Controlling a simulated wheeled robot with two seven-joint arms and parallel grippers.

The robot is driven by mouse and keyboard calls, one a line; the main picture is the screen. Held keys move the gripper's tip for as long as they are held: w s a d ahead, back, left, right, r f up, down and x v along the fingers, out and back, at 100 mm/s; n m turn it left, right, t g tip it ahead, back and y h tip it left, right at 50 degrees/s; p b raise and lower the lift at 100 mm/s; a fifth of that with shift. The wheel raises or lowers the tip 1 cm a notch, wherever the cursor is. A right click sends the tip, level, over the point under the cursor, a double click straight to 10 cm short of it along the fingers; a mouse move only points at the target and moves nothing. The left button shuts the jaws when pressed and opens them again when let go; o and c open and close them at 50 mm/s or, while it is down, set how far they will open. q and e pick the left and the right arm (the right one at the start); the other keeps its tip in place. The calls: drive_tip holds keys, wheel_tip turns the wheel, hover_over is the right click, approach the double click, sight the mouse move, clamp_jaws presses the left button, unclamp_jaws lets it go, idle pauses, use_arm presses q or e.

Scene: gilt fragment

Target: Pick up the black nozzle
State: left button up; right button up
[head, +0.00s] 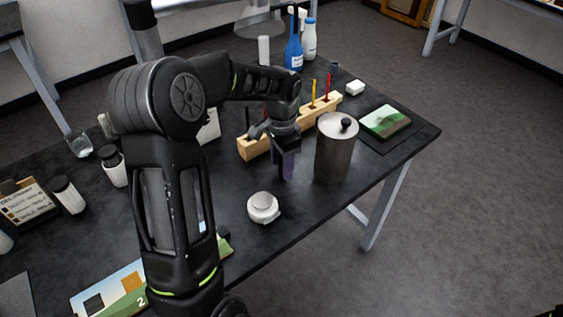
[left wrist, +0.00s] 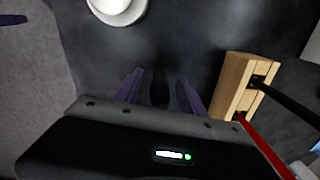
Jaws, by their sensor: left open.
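My left gripper (head: 285,172) is open and points down over the black table, between the wooden block and the grey cylinder. In the left wrist view its two purple fingers (left wrist: 160,76) stand apart. A dark upright shape, which looks like the black nozzle (left wrist: 159,90), shows between them, with dark gaps on both sides. I cannot tell whether either finger touches it. It blends into the black tabletop, and in the head view my gripper and arm hide it.
The wooden block (head: 254,149) holds upright coloured sticks just behind the gripper. A grey cylinder (head: 332,155) with a black knob stands close at right. A white round lidded thing (head: 263,208) sits nearer the front edge. A green picture (head: 385,122) lies at far right.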

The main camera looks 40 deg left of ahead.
use_arm(q)
drive_tip(key=shift+f, duration=0.75)
drive_tip(key=shift+c, duration=0.2)
clamp_jaws()
